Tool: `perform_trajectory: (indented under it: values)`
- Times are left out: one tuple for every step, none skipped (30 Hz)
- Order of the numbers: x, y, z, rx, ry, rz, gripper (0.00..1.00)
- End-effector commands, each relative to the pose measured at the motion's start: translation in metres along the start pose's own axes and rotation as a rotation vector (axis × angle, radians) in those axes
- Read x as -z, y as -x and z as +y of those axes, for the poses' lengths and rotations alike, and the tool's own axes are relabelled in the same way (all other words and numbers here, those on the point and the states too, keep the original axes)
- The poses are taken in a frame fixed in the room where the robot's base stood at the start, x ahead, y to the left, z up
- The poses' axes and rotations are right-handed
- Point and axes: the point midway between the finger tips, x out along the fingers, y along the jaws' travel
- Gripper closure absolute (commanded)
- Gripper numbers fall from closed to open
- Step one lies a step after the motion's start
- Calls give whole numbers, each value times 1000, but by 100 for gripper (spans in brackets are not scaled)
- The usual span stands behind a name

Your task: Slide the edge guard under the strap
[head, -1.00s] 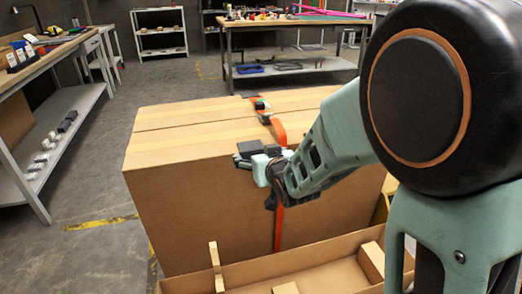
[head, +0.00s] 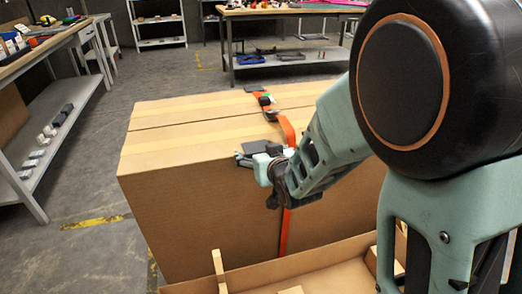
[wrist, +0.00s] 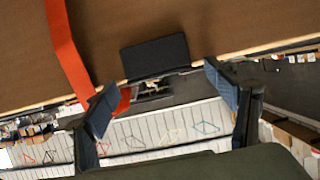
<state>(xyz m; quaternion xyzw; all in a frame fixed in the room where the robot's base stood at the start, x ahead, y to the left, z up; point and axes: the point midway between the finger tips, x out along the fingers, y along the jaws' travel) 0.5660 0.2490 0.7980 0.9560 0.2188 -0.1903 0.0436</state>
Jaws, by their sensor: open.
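A large cardboard box (head: 200,205) stands in front of me, with an orange strap (head: 284,235) running over its top and down its near face. The strap bows away from the box at the near top edge. The black edge guard (head: 262,147) sits at that edge, left of the strap. In the wrist view the guard (wrist: 155,57) is a dark rectangle at the box edge, with the strap (wrist: 68,50) apart to its left. My gripper (wrist: 162,100) is open, its fingers spread on either side of the guard and short of it. The strap passes close by the left finger.
A black buckle (head: 270,115) sits on the strap on the box top, and another dark piece (head: 255,87) lies at the far edge. An open cardboard tray (head: 330,262) with wooden pieces stands in front. A shelved bench (head: 50,115) stands left. The floor between is clear.

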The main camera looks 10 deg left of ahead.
Motion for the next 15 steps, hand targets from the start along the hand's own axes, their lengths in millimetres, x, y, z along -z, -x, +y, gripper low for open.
perform_trajectory:
  values:
    - [0,0,0,0,0,0,22]
    - [0,0,0,0,0,0,22]
    - [0,0,0,0,0,0,22]
    - [0,0,0,0,0,0,22]
    - [0,0,0,0,0,0,22]
    - [0,0,0,0,0,0,22]
    - [0,0,0,0,0,0,25]
    - [0,0,0,0,0,0,28]
    - [0,0,0,0,0,0,33]
    - [0,0,0,0,0,0,36]
    - [0,0,0,0,0,0,39]
    - [0,0,0,0,0,0,44]
    - [0,0,0,0,0,0,47]
    - [0,0,0,0,0,0,50]
    - [0,0,0,0,0,0,55]
